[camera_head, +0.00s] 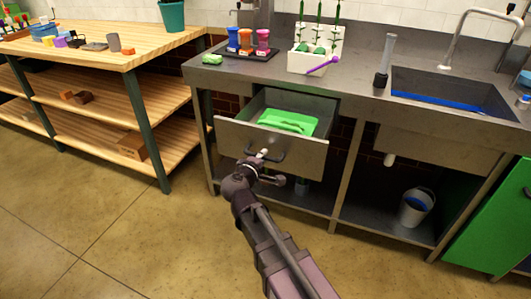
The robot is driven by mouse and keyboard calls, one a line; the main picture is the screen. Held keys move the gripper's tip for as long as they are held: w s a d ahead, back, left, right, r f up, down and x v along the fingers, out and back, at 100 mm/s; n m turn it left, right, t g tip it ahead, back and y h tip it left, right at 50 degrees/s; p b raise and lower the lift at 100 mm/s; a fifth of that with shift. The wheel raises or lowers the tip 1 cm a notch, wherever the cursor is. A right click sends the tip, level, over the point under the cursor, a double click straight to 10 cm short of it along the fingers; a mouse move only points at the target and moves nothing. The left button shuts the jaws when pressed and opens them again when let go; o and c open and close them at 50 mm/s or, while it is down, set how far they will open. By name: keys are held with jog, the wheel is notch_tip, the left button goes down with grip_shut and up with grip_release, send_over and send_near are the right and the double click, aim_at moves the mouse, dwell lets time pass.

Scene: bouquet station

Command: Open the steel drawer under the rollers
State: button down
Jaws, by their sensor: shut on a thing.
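The steel drawer (231,137) under the counter stands pulled out, with its inside showing. A bright green item (289,121) lies inside it. The drawer's dark bar handle (279,157) is on the middle of its front. My gripper (262,156) is at the left part of this handle and shut on it. The fingertips are small in this view and partly merge with the handle. My arm reaches up to the drawer from the bottom of the picture. No rollers can be made out clearly.
The steel counter (355,102) carries a dark tray with colored cups, a white holder with green stems and a purple tool. A sink (450,92) is at right. A bucket (415,206) stands on the lower shelf. A wooden shelf table (100,45) stands left. The floor in front is clear.

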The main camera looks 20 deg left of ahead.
jog(key=c, duration=0.6)
grip_release()
